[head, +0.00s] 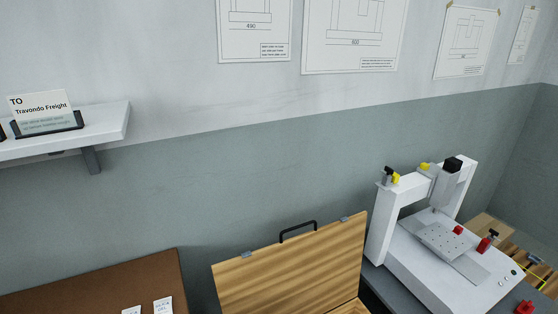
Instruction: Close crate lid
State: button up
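The wooden crate lid (292,270) stands open at the bottom middle of the head view, tilted up. It has a black handle (298,231) and small metal fittings along its top edge. A bit of the wooden crate (352,306) shows below the lid's right end. The rest of the crate is cut off by the bottom of the picture. My gripper is not in view.
A white gantry machine (440,268) stands on a grey bench right of the lid, with red parts around it. A brown board (90,287) with paper labels is at the lower left. A white shelf (105,122) juts from the wall at left.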

aim_at(317, 271)
jog(key=i+j+u, duration=0.15)
jog(key=u, duration=0.2)
jog(key=i+u, duration=0.15)
jog(key=u, duration=0.2)
